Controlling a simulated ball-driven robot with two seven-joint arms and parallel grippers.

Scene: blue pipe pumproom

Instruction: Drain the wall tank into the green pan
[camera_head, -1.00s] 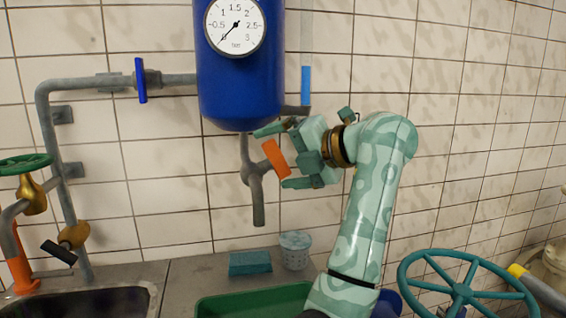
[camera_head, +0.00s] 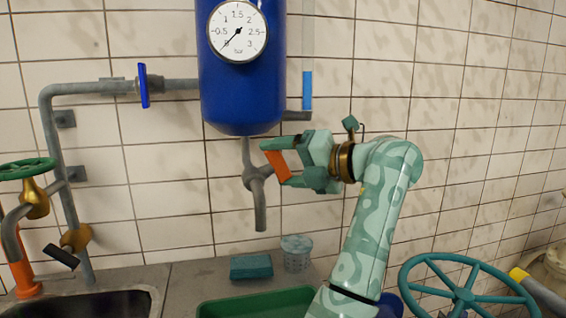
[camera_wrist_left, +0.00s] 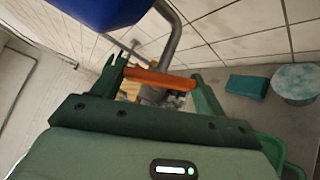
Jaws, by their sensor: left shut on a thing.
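The blue wall tank (camera_head: 240,95) hangs on the tiled wall, with a round dial gauge (camera_head: 238,31) on its front. A grey drain pipe (camera_head: 260,208) comes down from its bottom. On this pipe is a valve with an orange handle (camera_head: 277,166), which slants downward to the right. My left gripper (camera_head: 275,162) is shut on the orange handle, from the right. The left wrist view shows the handle (camera_wrist_left: 160,78) between both fingers. The green pan (camera_head: 240,303) stands below the pipe; my arm and the picture edge hide part of it. My right gripper is not in view.
A teal sponge (camera_head: 251,266) and a speckled cup (camera_head: 296,252) stand behind the pan. A sink (camera_head: 95,303) is at the lower left. Side pipes carry a blue-handled valve (camera_head: 143,85). A large teal handwheel (camera_head: 465,290) is at the lower right.

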